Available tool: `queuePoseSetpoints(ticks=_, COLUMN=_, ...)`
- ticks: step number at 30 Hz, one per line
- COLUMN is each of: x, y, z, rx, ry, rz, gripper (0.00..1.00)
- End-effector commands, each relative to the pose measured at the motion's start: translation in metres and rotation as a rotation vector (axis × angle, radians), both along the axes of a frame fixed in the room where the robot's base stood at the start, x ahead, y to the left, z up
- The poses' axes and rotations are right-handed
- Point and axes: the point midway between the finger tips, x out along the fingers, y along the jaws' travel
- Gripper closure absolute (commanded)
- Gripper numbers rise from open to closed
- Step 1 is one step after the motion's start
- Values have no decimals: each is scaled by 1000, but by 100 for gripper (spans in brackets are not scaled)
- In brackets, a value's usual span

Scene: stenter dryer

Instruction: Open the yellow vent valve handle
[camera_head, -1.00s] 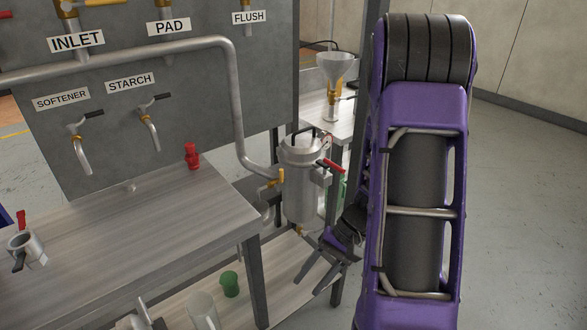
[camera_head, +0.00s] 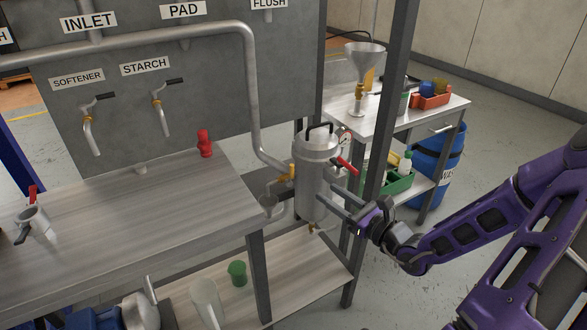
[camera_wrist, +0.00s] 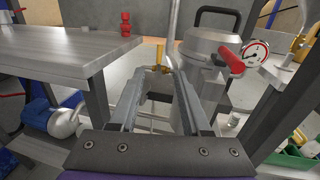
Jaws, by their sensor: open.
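A steel canister (camera_head: 309,180) with a black top handle stands beyond the bench's right end. A small yellow valve part (camera_head: 293,172) is on its left side, where the pipe meets it; I cannot tell if this is the vent handle. My gripper (camera_head: 328,198) is open and empty, at the canister's lower right in the head view. In the wrist view, the yellow part (camera_wrist: 158,70) shows between and beyond the open fingers (camera_wrist: 159,80), partly hidden. The canister (camera_wrist: 208,62) is right of the fingers there.
A red lever (camera_head: 347,166) and gauge (camera_head: 344,137) are on the canister's right side. A dark post (camera_head: 392,100) stands close by. The bench (camera_head: 130,215) is left, with a lower shelf (camera_head: 285,275). A side table (camera_head: 440,104) holds a funnel (camera_head: 364,55).

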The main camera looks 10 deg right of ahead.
Motion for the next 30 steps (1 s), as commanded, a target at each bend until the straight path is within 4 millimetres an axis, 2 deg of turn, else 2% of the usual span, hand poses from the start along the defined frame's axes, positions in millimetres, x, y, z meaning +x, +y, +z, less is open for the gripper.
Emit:
queuePoseSetpoints(ticks=12, x=80, y=47, z=-1, rx=-1, ry=-3, rz=5, gripper=53)
queuePoseSetpoints(ticks=18, x=111, y=63, z=-1, rx=-3, ry=-1, rz=4, gripper=53)
queuePoseSetpoints(ticks=24, x=127, y=72, z=0, rx=-3, ry=-1, rz=3, gripper=53)
queuePoseSetpoints(ticks=30, x=130, y=73, z=0, rx=-4, ry=0, rz=2, gripper=53)
